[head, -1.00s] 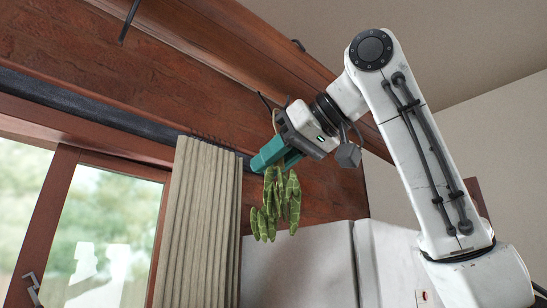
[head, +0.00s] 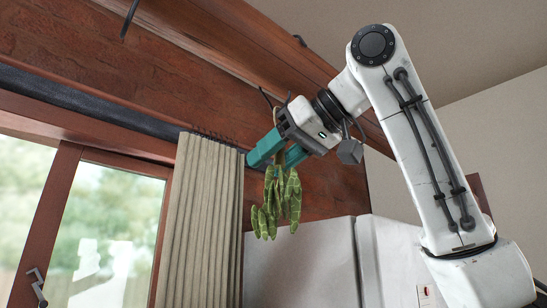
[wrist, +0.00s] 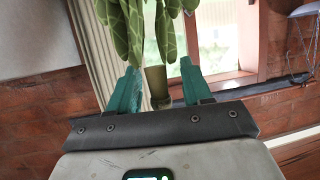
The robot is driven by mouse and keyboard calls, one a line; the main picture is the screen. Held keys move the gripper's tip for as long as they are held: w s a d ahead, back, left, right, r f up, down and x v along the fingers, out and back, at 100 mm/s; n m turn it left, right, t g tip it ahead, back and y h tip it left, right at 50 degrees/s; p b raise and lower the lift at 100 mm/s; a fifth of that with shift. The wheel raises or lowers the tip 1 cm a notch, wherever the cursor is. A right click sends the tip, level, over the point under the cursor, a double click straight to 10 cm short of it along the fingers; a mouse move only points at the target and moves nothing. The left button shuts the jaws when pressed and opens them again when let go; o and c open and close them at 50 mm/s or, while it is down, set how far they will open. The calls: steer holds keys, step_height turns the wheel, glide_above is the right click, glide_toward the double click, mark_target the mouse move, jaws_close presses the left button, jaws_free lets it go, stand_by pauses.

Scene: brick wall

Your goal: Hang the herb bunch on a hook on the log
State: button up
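The green, leafy herb bunch (head: 278,205) hangs leaves down below my gripper (head: 279,154) in the head view. My gripper's teal fingers are spread apart. In the wrist view, the bunch's stem (wrist: 157,85) stands between the fingers, with a gap on each side. The reddish-brown log (head: 235,45) runs along the top of the wall. A dark hook (head: 265,97) shows just above my gripper, others (head: 130,18) (head: 300,41) farther along. I cannot tell whether the bunch's top is on a hook, as my gripper hides it.
A beige curtain (head: 200,220) hangs left of the bunch, beside a glazed door (head: 105,235). A white cabinet or fridge (head: 300,262) stands below and to the right. The red-brown wall (head: 100,75) lies close behind my gripper.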

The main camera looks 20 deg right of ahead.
steer(key=shift+o, duration=0.2)
steer(key=b+v, duration=0.2)
steer(key=v, duration=0.8)
steer(key=shift+s+d+b, duration=0.2)
steer(key=shift+s+b, duration=0.15)
steer(key=shift+r, duration=0.1)
